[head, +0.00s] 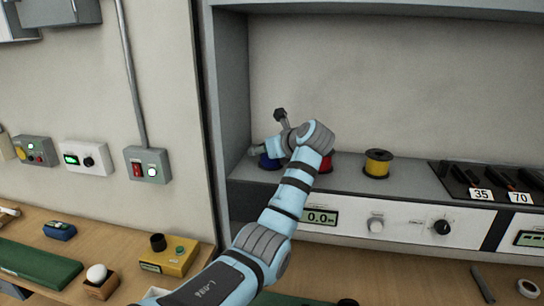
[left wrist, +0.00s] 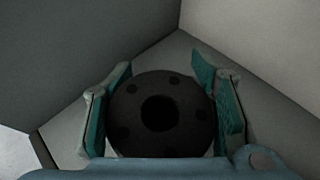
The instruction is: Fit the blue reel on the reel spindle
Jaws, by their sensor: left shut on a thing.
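The blue reel (head: 268,162) stands on the shelf near the left wall of the grey cabinet, mostly covered by my left gripper and arm in the head view. In the left wrist view my left gripper (left wrist: 160,113) is shut on the reel, with its teal-padded fingers on either side of the black round flange (left wrist: 158,140), which has a dark centre hole. The blue winding does not show in that view. I cannot pick out the reel spindle with certainty. My right gripper is not in view.
A red reel (head: 326,163) and a yellow reel (head: 377,163) stand to the right on the shelf. Farther right is a black rack (head: 470,183) of tools. The cabinet side wall (head: 232,90) is close on the left. A yellow box (head: 170,262) sits on the bench.

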